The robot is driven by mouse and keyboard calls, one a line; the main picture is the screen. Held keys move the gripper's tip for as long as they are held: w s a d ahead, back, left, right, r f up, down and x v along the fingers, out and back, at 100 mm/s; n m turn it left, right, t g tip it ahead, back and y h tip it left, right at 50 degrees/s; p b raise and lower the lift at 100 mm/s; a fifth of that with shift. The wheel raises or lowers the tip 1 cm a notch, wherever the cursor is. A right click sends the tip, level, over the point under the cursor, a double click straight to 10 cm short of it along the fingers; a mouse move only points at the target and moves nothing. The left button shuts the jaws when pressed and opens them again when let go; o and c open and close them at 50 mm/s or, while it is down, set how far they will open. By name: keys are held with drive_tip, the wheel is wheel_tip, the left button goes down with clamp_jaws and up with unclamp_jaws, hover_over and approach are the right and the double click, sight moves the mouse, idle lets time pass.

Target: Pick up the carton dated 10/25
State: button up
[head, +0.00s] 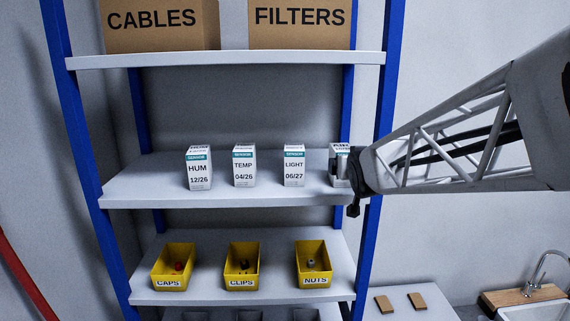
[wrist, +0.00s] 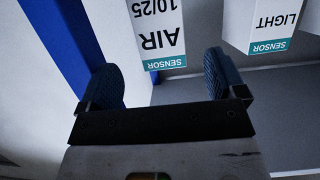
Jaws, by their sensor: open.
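The carton dated 10/25 (wrist: 160,35) is white with a teal sensor band and reads AIR; it appears upside down in the wrist view, ahead of and roughly between my fingers. In the head view this carton (head: 341,157) stands at the right end of the middle shelf, mostly hidden by my arm's end. My gripper (wrist: 170,80) is open, with one dark pad on each side and nothing between them. In the head view my gripper (head: 354,185) is at the shelf's right end, its fingers hard to make out.
Cartons HUM 12/26 (head: 198,168), TEMP 04/26 (head: 244,167) and LIGHT 06/27 (head: 294,167) stand left along the middle shelf (head: 140,197). LIGHT also shows in the wrist view (wrist: 268,22). A blue post (head: 384,90) rises by my arm. Yellow bins (head: 242,283) sit below.

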drive_tip(key=shift+w+r, duration=0.1)
drive_tip(key=shift+w, duration=0.2)
drive_tip(key=shift+w, duration=0.1)
drive_tip(key=shift+x, duration=1.2)
drive_tip(key=shift+w, duration=0.1)
drive_tip(key=shift+x, duration=2.55)
drive_tip(key=c, duration=1.1)
